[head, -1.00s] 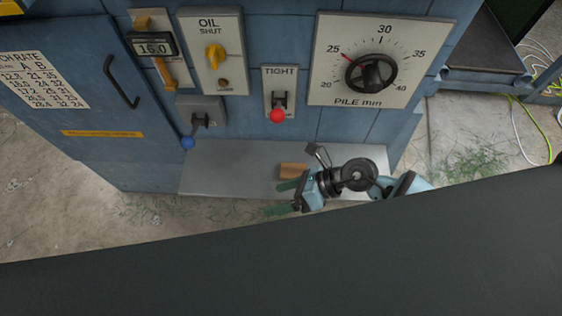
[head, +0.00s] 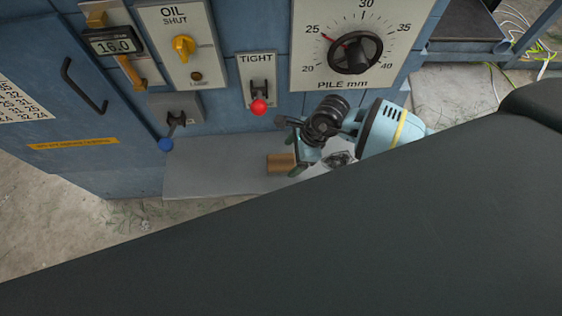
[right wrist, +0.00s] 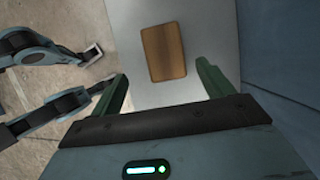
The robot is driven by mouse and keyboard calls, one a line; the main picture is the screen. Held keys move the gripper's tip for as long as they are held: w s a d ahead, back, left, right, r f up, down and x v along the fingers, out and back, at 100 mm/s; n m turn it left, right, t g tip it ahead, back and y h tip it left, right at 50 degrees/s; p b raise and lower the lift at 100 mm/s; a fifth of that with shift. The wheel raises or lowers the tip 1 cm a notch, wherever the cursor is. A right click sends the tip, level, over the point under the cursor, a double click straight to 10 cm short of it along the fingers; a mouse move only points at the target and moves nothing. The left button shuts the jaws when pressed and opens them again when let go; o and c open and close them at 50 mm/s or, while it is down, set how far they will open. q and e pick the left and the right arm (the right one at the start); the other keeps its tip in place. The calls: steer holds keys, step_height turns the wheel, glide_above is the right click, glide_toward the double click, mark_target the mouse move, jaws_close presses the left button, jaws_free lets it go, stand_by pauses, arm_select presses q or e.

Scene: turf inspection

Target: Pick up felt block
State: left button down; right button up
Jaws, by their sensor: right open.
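The felt block is a small tan-brown block (head: 280,162) lying on the grey shelf (head: 215,168) at the foot of the blue machine. In the right wrist view the block (right wrist: 163,52) lies ahead of my right gripper (right wrist: 165,88), roughly between the lines of its two green fingers. The fingers are spread wide and hold nothing. In the head view my right gripper (head: 294,160) is at the block's right side, its lower part hidden by a dark body part of mine. My left gripper does not show in the head view.
The machine front carries a red-knobbed lever (head: 259,106), a blue-knobbed lever (head: 166,144), a yellow oil knob (head: 184,48) and a pile dial (head: 355,52), above the shelf. The shelf left of the block is clear.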

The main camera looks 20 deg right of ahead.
mark_target(281, 162)
steer(key=a+f, duration=0.1)
steer(key=f, duration=0.1)
steer(key=w+a+f, duration=0.1)
steer(key=shift+w+a+f, duration=0.1)
steer(key=shift+w+f, duration=0.05)
steer(key=shift+f, duration=0.2)
steer(key=shift+w+a+f, duration=0.1)
steer(key=shift+a+f, duration=0.05)
steer(key=shift+f, duration=0.25)
steer(key=shift+f+b, duration=0.2)
steer(key=shift+b, duration=0.2)
steer(key=c, duration=1.1)
steer(key=shift+o, duration=0.2)
